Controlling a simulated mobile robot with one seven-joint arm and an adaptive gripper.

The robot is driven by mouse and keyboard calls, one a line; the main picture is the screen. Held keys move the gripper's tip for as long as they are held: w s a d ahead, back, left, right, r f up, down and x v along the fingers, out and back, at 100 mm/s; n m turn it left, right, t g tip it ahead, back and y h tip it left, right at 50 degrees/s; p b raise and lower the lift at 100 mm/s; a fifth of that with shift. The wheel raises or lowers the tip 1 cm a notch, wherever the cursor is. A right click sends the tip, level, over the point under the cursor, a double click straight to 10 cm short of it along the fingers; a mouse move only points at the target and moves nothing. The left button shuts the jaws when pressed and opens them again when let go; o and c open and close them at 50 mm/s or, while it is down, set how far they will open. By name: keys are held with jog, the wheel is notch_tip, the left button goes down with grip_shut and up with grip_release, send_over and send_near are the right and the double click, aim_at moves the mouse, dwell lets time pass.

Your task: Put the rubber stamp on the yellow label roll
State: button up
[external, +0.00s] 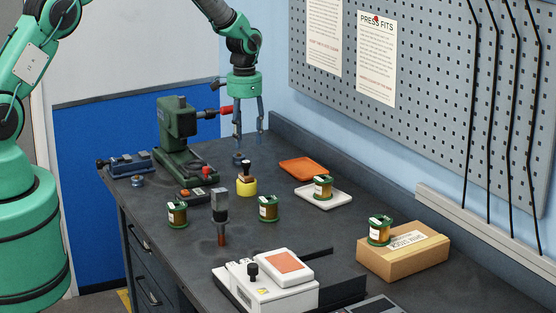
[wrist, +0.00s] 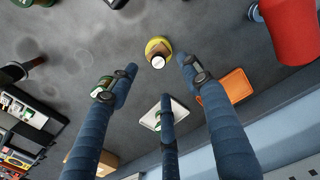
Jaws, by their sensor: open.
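The rubber stamp (external: 246,169), with a black handle and a light wooden base, stands upright on top of the yellow label roll (external: 246,188) in the external view. In the wrist view the stamp (wrist: 158,62) is seen from above, within the outline of the yellow roll (wrist: 158,44). My gripper (external: 249,138) is open and empty, its fingers pointing down above the bench, apart from the stamp. In the wrist view its fingers (wrist: 157,76) are spread wide, with the stamp just beyond the gap between them.
A green press (external: 178,130) with a red handle stands behind, left of my gripper. An orange tray (external: 302,168) and a white tray (external: 312,202) bearing a wire spool lie to the right. More spools (external: 268,208), a dark upright tool (external: 220,205) and a cardboard box (external: 403,262) stand around.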

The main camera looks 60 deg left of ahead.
jog(key=shift+r, duration=0.65)
dwell(0.4)
jog(key=shift+d+r, duration=0.1)
jog(key=shift+r, duration=0.1)
jog(key=s+d+r+t, duration=0.1)
jog(key=s+d+r, duration=0.35)
jog(key=r, duration=0.55)
jog(key=s+d+r+t, duration=0.1)
jog(key=s+d+r, duration=0.35)
jog(key=r, duration=0.55)
jog(key=s+d+r, duration=0.4)
jog(key=s+r, duration=0.2)
jog(key=r, duration=0.3)
jog(key=s+d+r+t, duration=0.1)
jog(key=s+d+r, duration=0.2)
jog(key=s+r, duration=0.35)
jog(key=s+d+r+t, duration=0.1)
jog(key=s+d+r, duration=0.25)
jog(key=s, duration=0.55)
jog(key=s+d, duration=0.2)
jog(key=s, duration=0.5)
jog(key=s+d+f+t, duration=0.1)
jog(key=s, duration=0.7)
jog(key=shift+s+d+t, duration=0.25)
jog(key=shift+d+t, duration=0.05)
jog(key=shift+d, duration=0.05)
